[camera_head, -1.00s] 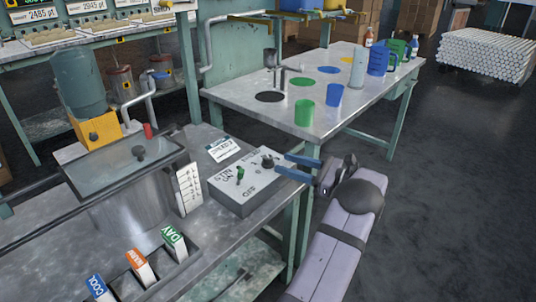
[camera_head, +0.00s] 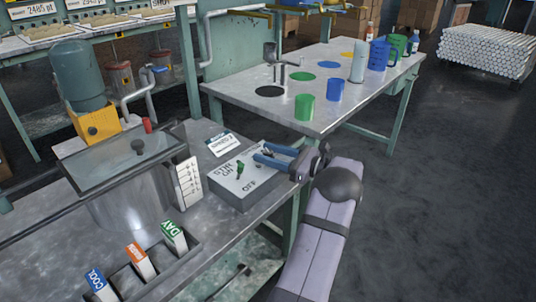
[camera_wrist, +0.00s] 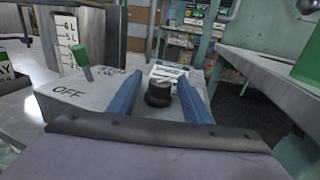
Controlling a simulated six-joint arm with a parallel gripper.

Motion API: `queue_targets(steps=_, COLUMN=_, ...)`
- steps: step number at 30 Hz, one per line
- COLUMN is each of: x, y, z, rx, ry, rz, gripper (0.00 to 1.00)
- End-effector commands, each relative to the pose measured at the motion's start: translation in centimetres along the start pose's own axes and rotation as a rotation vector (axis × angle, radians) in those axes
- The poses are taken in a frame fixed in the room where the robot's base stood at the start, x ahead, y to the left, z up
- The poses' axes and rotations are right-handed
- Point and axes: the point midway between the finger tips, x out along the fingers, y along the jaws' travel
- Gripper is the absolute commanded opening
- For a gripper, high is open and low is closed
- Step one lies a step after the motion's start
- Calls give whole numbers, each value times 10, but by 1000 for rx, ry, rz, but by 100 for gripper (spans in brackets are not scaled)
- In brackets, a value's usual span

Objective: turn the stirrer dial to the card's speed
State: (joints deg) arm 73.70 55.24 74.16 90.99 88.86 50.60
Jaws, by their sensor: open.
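The grey stirrer control box (camera_head: 228,188) stands at the bench's right edge. Its black dial (camera_wrist: 158,96) shows in the wrist view between my two blue fingers, with a gap on each side. In the head view my fingers largely cover the dial. My gripper (camera_head: 261,153) is open and reaches over the box from the right; its fingers also show in the wrist view (camera_wrist: 160,84). A white card (camera_head: 222,144) lies behind the box; its writing is too small to read. It also shows beyond the dial in the wrist view (camera_wrist: 168,71).
A green toggle switch (camera_head: 240,168) stands on the box near the OFF lettering, left of my fingers. A lidded glass tank (camera_head: 125,200) with a white level scale (camera_head: 188,182) is at the left. Labelled blocks, including a green one (camera_head: 174,236), sit in front.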

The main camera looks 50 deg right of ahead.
Motion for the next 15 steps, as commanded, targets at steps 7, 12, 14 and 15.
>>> queue_targets(steps=7, x=2, y=0, z=0, rx=0, ry=0, rz=0, gripper=45)
queue_targets(steps=12, x=2, y=0, z=0, rx=0, ry=0, rz=0, gripper=14)
queue_targets(steps=14, x=1, y=0, z=0, rx=0, ry=1, rz=0, gripper=4)
queue_targets(steps=15, x=1, y=0, z=0, rx=0, ry=1, rz=0, gripper=4)
